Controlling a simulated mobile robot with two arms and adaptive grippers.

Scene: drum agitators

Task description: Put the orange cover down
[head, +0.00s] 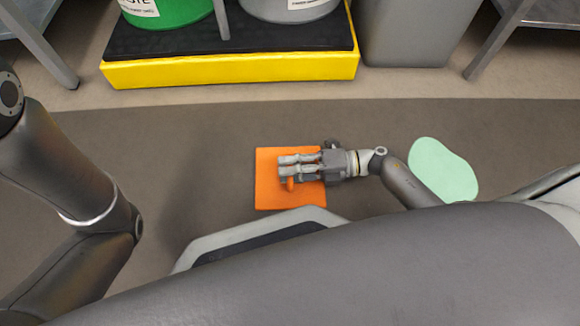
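The orange cover (268,197) is a flat, square sheet in the middle of the head view, over the grey-brown floor. A small rounded orange knob (289,185) shows on it at the near edge of my fingers. My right gripper (284,167) reaches in from the right and lies over the cover, its fingers pointing left. The fingers sit close together and hide part of the cover. I cannot tell whether they hold the knob, or whether the cover touches the floor. My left arm shows at the left, but its gripper is out of view.
A yellow-edged platform with a black top (230,71) stands at the back, bearing a green drum (185,10) and a grey drum (290,8). A grey bin (415,35) stands beside it. A pale green patch (443,170) lies on the floor at right. Floor left of the cover is clear.

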